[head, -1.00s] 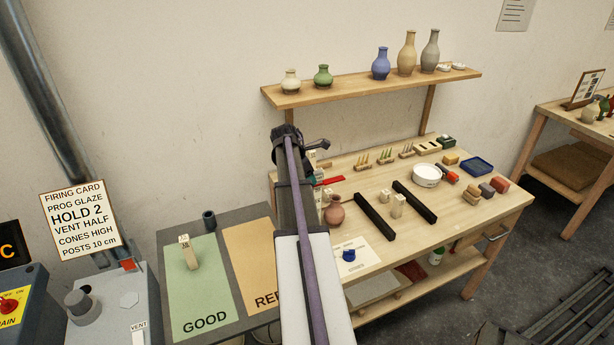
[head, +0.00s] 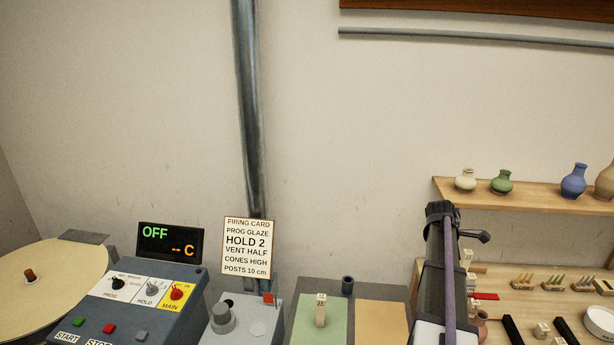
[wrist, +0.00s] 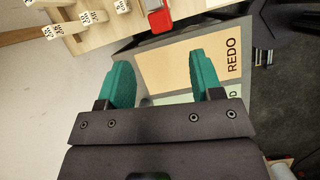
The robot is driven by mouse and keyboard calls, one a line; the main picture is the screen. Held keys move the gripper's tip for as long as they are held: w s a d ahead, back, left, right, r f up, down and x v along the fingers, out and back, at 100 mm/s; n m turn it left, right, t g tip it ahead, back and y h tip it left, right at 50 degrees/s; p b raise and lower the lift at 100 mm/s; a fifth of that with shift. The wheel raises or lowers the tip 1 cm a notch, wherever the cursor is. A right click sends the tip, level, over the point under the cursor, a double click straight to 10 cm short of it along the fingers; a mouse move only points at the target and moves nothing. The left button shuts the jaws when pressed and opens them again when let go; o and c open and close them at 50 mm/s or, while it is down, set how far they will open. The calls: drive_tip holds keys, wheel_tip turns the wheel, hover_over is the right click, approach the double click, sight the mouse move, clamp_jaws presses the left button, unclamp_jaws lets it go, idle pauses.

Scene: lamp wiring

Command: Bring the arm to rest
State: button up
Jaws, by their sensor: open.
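My arm (head: 437,285) reaches up from the bottom right of the head view, in front of the bench. It hides my gripper there. In the wrist view my gripper (wrist: 161,68) shows two green fingers standing well apart, with nothing between them. Beyond the fingers lie the orange REDO area (wrist: 185,62) and part of the pale green area beside it. The fingers appear apart from the surface.
In the head view a post (head: 321,310) stands on the green mat (head: 338,328). A control panel (head: 140,300) with a display reading OFF and a firing card (head: 249,248) are further left. A shelf (head: 530,198) with vases and a wooden bench are at right.

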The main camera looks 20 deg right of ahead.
drive_tip(key=s+a+f+m+y+b, duration=0.1)
drive_tip(key=a+f+m+b, duration=0.2)
drive_tip(key=a, duration=1.3)
drive_tip(key=s+a+f+m+t+y+b, duration=0.1)
drive_tip(key=a+f+m+b, duration=0.3)
drive_tip(key=a, duration=1.3)
drive_tip(key=s+a+f+m+t+y+b, duration=0.1)
drive_tip(key=a+f+b, duration=0.5)
drive_tip(key=a, duration=1.1)
drive_tip(key=shift+s+f+m+y, duration=0.45)
drive_tip(key=shift+f+m, duration=0.45)
drive_tip(key=shift+m, duration=0.3)
